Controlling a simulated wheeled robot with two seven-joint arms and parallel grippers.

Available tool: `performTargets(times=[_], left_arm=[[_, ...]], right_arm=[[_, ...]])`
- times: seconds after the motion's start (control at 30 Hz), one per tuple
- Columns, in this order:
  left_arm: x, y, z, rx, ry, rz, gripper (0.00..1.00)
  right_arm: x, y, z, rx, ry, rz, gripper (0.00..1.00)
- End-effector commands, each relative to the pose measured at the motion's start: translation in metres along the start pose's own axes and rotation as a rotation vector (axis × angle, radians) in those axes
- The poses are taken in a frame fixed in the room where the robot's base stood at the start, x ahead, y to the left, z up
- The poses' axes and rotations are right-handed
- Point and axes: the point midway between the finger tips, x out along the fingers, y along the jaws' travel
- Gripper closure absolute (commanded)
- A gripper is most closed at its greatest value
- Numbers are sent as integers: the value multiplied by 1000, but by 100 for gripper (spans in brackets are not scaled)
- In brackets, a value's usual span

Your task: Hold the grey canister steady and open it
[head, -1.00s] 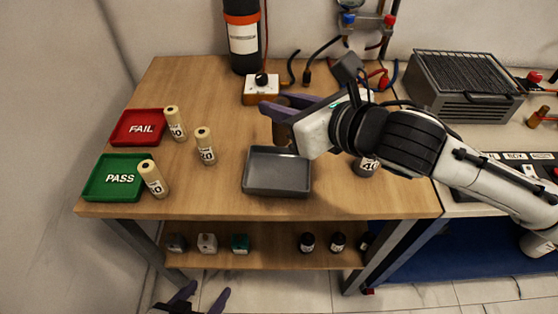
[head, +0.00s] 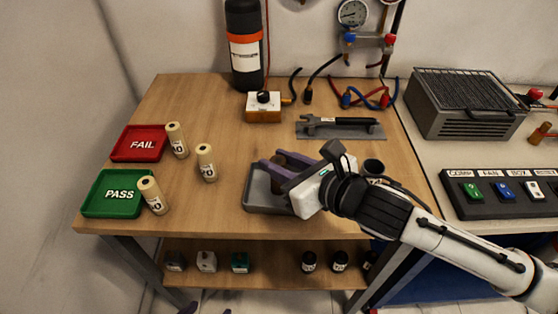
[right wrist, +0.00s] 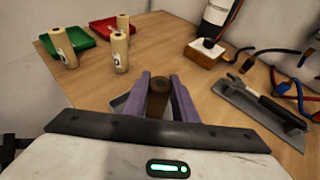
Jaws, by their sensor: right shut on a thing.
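The dark grey canister (head: 374,167) stands upright on the right of the table in the head view, mostly hidden behind my right wrist. Its top looks dark; I cannot tell for certain whether it is open. My right gripper (head: 272,164) is over the grey tray (head: 252,204), apart from the canister. It is shut on a small brown round piece, which shows between the fingers in the right wrist view (right wrist: 158,98). I cannot tell whether this is a lid. My left gripper (head: 207,310) shows only its two fingertips, spread apart, at the bottom edge of the head view.
Several cream cylinders (head: 206,163) stand near the red FAIL tray (head: 122,153) and green PASS tray (head: 100,205). A wrench (head: 338,120) lies on a grey mat behind my right gripper.

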Motion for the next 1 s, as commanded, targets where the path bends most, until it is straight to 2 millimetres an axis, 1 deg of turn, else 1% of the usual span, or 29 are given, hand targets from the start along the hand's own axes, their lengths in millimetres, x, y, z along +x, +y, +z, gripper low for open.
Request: performTargets(times=[0.1, 0.13, 0.23, 0.57, 0.63, 0.77, 1.0], left_arm=[[1, 0, -1, 1, 3, 0, 41], [1, 0, -2, 1, 4, 0, 41], [1, 0, -2, 1, 4, 0, 41], [0, 0, -3, 1, 6, 0, 41], [0, 0, -3, 1, 6, 0, 41], [0, 0, -3, 1, 6, 0, 41], [0, 0, -3, 1, 6, 0, 41]], right_arm=[[1, 0, -3, 0, 0, 0, 100], [1, 0, -3, 0, 0, 0, 74], [1, 0, -2, 0, 0, 0, 57], [0, 0, 0, 0, 0, 0, 56], [-4, 0, 0, -1, 1, -1, 56], [-24, -1, 0, -3, 0, -1, 56], [-78, -1, -1, -3, 2, -2, 56]])
